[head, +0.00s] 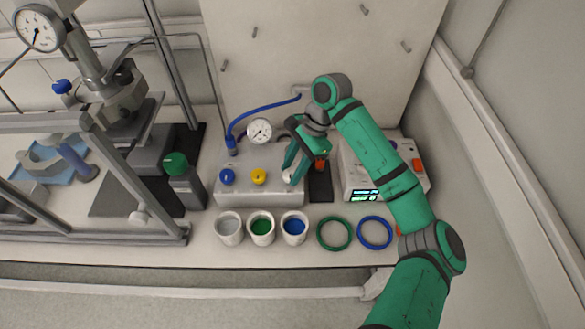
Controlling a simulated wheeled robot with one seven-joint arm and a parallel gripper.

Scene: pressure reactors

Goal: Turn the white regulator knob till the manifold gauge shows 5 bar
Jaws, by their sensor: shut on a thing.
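The grey manifold block (258,198) stands on the bench, with a blue knob (227,177) and a yellow knob (259,177) on it. The white regulator knob (287,173) is at the right end of the block, mostly hidden by my fingers. My gripper (290,172) is shut on the white knob, reaching down from the upper right. The manifold gauge (259,131) has a white round dial behind the block; its needle is too small to read in the head view.
White cups (229,229), one with green and one with blue inside, stand in front of the block. A green ring (334,233) and a blue ring (375,232) lie to their right. A control box (360,180) stands right of my gripper. A reactor frame (125,180) fills the left.

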